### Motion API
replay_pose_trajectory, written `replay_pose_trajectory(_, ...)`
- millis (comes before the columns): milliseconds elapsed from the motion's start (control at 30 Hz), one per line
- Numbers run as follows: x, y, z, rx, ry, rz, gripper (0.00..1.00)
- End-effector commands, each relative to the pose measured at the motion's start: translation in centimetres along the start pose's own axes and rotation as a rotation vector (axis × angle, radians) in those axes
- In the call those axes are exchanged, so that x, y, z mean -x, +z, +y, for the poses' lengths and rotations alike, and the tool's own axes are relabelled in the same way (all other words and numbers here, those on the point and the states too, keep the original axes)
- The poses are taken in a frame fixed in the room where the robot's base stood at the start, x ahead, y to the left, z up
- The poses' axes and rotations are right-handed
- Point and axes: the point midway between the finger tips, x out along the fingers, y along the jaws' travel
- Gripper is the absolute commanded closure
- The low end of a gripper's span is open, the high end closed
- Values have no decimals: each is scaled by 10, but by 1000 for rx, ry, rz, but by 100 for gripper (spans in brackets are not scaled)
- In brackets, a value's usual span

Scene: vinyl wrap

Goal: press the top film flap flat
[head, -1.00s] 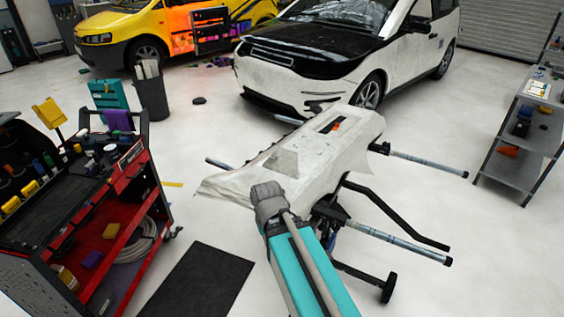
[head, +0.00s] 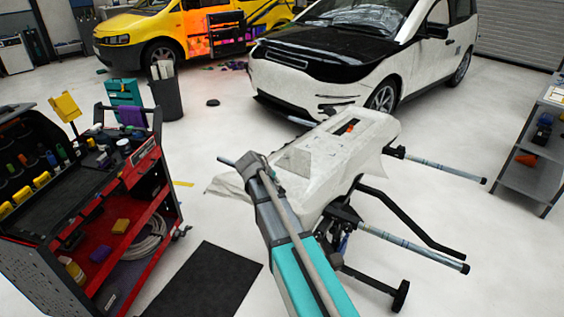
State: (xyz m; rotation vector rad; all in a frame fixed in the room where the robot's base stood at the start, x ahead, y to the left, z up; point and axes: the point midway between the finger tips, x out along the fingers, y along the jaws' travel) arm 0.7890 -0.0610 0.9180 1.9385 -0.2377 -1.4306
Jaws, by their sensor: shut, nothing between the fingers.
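A panel wrapped in white film (head: 345,165) lies on a stand in the middle of the head view, its film hanging loose over the edges. A greyer angular patch, apparently the top film flap (head: 297,160), shows on the left half of the panel; I cannot tell how far it stands up. My gripper (head: 268,170) is at the end of my arm, over the panel's left part, just left of this patch. It is small and partly hidden by my wrist, and looks shut and empty. I cannot tell whether it touches the film.
A small orange-and-black item (head: 347,127) lies on the panel's far end. Stand bars (head: 445,170) stick out to the right. A red tool cart (head: 110,225) stands at left, a shelf (head: 535,150) at right, and a white-and-black car (head: 350,60) behind. The floor between is mostly clear.

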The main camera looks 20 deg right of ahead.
Motion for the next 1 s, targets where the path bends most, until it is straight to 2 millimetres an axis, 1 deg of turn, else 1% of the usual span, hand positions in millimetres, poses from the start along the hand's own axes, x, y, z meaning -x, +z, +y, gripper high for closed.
replay_pose_trajectory(33,-13,-30,8,44,57,22,100)
replay_pose_trajectory(100,-19,-56,20,106,134,50,100)
replay_pose_trajectory(200,-23,-87,32,181,224,80,100)
replay_pose_trajectory(300,-25,-107,40,233,284,99,100)
replay_pose_trajectory(400,-25,-116,45,261,316,109,100)
replay_pose_trajectory(467,-24,-118,46,268,325,110,100)
replay_pose_trajectory(800,-24,-117,46,269,326,110,100)
replay_pose_trajectory(1000,-31,-119,47,268,325,110,100)
